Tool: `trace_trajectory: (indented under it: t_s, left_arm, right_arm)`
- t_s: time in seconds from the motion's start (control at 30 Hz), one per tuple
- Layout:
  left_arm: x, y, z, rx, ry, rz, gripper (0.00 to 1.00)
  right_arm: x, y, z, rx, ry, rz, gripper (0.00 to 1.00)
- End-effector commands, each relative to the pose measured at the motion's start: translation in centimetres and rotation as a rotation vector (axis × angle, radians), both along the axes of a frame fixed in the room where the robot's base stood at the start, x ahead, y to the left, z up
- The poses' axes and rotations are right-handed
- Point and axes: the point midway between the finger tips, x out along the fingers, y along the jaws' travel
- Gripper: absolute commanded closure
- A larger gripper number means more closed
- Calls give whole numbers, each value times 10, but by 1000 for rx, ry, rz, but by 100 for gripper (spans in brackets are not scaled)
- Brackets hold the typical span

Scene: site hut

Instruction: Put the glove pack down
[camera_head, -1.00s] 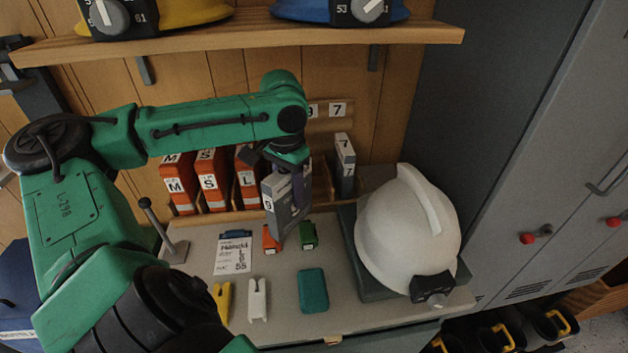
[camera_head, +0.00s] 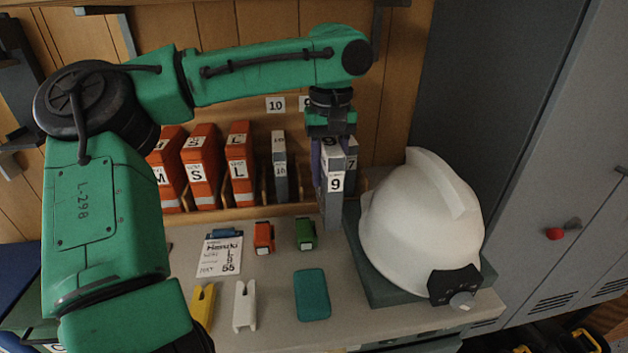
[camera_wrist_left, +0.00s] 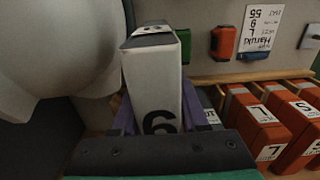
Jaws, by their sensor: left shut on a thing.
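My left gripper (camera_head: 331,140) is shut on a grey glove pack (camera_head: 333,190) with a white label marked 9. The pack hangs upright below the gripper, at the right part of the rack (camera_head: 300,208). Its lower end overlaps the rack's front rail, and I cannot tell whether it is in front of a slot or inside one. In the left wrist view the pack (camera_wrist_left: 154,85) sits between the purple fingers (camera_wrist_left: 155,122). A grey pack marked 10 (camera_head: 279,170) stands to the left in the rack; one marked 7 (camera_head: 352,158) is partly hidden behind. My right gripper is out of view.
Orange packs (camera_head: 200,170) fill the rack's left part. A white helmet (camera_head: 415,225) stands close on the right. On the bench are a name card (camera_head: 219,258), orange (camera_head: 263,238) and green (camera_head: 305,233) items, a teal block (camera_head: 312,295) and clips (camera_head: 244,305).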

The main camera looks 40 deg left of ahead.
Motion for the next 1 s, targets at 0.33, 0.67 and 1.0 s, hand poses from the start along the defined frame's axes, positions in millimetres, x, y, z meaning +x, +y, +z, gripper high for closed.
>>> trace_trajectory:
  t_s: [0.33,0.67,1.0]
  left_arm:
    - [70,89,7,2,3,2,100]
    - [102,128,7,2,3,-2,100]
    - [103,131,-48,0,4,-4,100]
  right_arm:
    - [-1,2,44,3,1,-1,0]
    - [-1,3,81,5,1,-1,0]
    - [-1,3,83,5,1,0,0]
